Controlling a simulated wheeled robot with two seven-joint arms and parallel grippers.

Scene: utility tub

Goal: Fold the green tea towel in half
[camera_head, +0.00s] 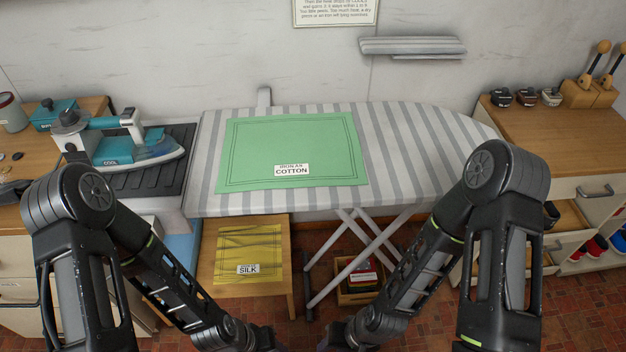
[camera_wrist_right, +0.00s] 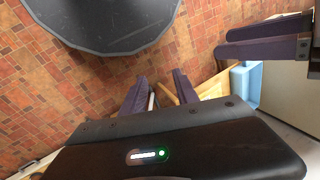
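The green tea towel (camera_head: 291,151) lies flat and spread out on the striped ironing board (camera_head: 402,150), with a white label (camera_head: 292,170) reading "Iron as cotton" near its front edge. Both my arms reach down to the bottom edge of the head view, in front of the board, and their fingers are hidden there. In the right wrist view my right gripper (camera_wrist_right: 160,90) has its two dark fingers apart with nothing held between them. My left gripper (camera_wrist_right: 258,40) shows at the upper right of that view, fingers apart and empty. Neither touches the towel.
A blue iron (camera_head: 128,150) rests on a dark ribbed mat left of the board. A yellow cloth (camera_head: 249,254) labelled silk lies on a low wooden stool below. A wooden counter (camera_head: 560,135) with drawers stands right. The board's right end is clear.

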